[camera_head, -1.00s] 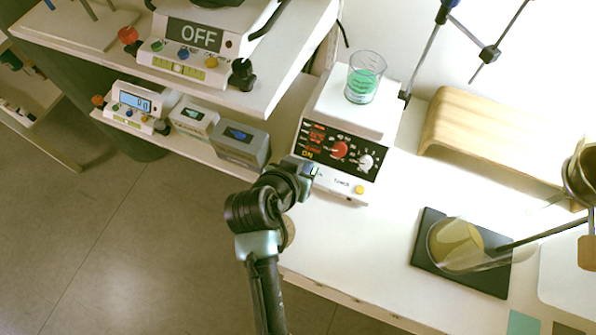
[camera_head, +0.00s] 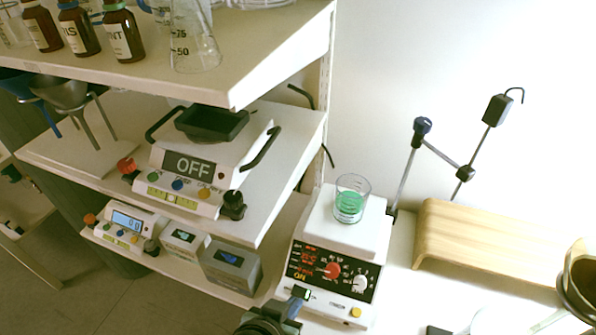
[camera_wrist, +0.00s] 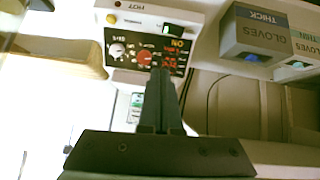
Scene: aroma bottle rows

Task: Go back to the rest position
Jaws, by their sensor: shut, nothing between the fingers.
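My gripper (camera_wrist: 161,78) is shut and empty. In the wrist view its two dark fingers lie together, pointing towards the front panel of the white hotplate stirrer (camera_wrist: 150,42). In the head view only the top of my wrist shows at the bottom edge, in front of the stirrer (camera_head: 325,303); the fingers are not clear there. A glass beaker (camera_head: 350,203) with green liquid stands upright on the stirrer, whose panel is lit red with "ON" in yellow.
Shelves (camera_head: 262,205) at the left hold a device marked OFF (camera_head: 187,168), a small scale (camera_head: 125,225) and glove boxes (camera_head: 230,264). Brown bottles (camera_head: 122,35) and a flask (camera_head: 193,45) stand higher up. A wooden stand (camera_head: 485,235) is at the right.

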